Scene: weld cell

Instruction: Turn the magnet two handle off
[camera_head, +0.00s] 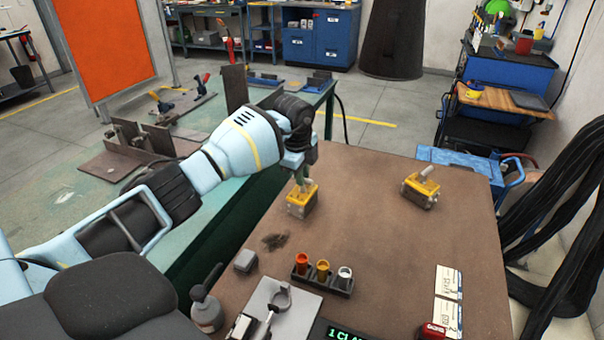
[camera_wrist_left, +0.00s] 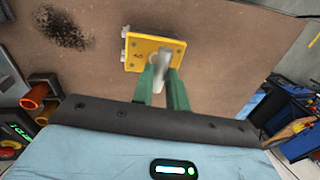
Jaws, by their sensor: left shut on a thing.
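A yellow-topped magnet block (camera_head: 301,203) stands on the brown tabletop (camera_head: 360,250), near its back left edge. My left gripper (camera_head: 300,176) reaches down over it from above. In the left wrist view its green fingers (camera_wrist_left: 162,82) are shut on the pale grey handle (camera_wrist_left: 161,64) of this magnet (camera_wrist_left: 152,50). The fingers hide part of the handle, and I cannot read the number on the top. A second yellow-topped magnet (camera_head: 420,193) stands apart to the right, its grey handle (camera_head: 428,173) tilted up to the right. My right gripper is not in view.
A black rack (camera_head: 322,278) with orange, yellow and white-topped pieces stands nearer the front. A grey plate with a clamp ring (camera_head: 280,298), a small grey block (camera_head: 245,261) and white cards (camera_head: 448,300) lie around it. The table between the two magnets is clear.

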